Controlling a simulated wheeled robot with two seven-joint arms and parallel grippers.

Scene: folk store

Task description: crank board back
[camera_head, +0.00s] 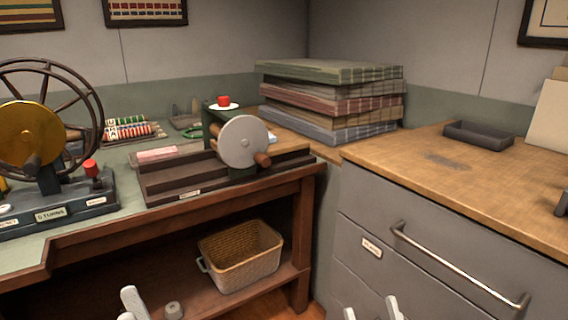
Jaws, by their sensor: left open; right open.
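A crank device (190,178) with dark wooden rails stands on the green-topped bench. Its grey crank disc (243,142) faces me, with a wooden handle (262,160) at its lower right. A red knob (223,101) on a white plate tops its green post. A tan board (287,141) shows behind and right of the disc; the disc hides part of it. My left gripper (129,308) is at the bottom edge, mostly cut off, open. My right gripper (371,311) is open and empty at the bottom edge, before the grey drawers. Both are well below and apart from the crank.
A second machine with a yellow disc (27,136) and large wheel stands at left. Folded plaid cloths (330,72) are stacked behind the crank. A wicker basket (241,257) sits on the lower shelf. A grey drawer cabinet (420,240) with a bar handle stands at right.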

